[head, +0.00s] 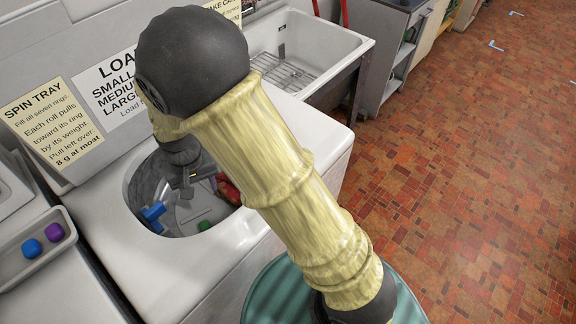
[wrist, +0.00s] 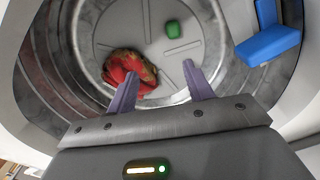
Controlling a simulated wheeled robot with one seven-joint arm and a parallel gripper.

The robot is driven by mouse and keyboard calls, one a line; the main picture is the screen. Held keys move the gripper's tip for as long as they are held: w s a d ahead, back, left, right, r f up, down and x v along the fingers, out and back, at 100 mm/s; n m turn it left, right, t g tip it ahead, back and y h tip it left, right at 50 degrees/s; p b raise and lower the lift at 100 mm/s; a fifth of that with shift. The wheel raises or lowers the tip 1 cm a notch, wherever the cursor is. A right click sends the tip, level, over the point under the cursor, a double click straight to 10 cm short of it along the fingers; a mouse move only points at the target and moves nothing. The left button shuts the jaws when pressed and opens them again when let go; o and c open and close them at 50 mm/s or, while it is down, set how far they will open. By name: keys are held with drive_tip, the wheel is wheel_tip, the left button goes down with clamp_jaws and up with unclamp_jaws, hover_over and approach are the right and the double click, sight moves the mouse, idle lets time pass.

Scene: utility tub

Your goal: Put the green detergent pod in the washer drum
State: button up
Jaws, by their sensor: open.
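The green detergent pod (wrist: 173,29) lies on the floor of the washer drum (wrist: 205,20), and it also shows in the head view (head: 204,225). My gripper (wrist: 160,70) is open and empty, pointing down into the drum. The pod is beyond the fingertips in the wrist view, apart from them. A red and brown crumpled item (wrist: 128,72) lies on the drum floor near the left finger. In the head view the drum opening (head: 128,200) is partly hidden by my arm.
A blue L-shaped piece (wrist: 267,45) sits at the drum's side. A grey tray (head: 22,242) at the left holds a blue pod (head: 31,248) and a purple pod (head: 54,232). A white sink (head: 330,45) stands beyond the washer. Open tiled floor lies to the right.

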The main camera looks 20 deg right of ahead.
drive_tip(key=s+d+r, duration=0.2)
drive_tip(key=d+r, duration=0.1)
drive_tip(key=d, duration=0.4)
drive_tip(key=s+d+r+m+t, duration=0.1)
drive_tip(key=s+d+r, duration=0.1)
drive_tip(key=d, duration=0.6)
drive_tip(key=s+d+r+t, duration=0.1)
drive_tip(key=s+d+r, duration=0.2)
drive_tip(key=d, duration=0.5)
drive_tip(key=shift+s+d+r, duration=0.15)
drive_tip(key=shift+s+r, duration=0.1)
drive_tip(key=shift+r, duration=0.1)
wheel_tip(320, 180, up, 9)
drive_tip(key=p, duration=0.9)
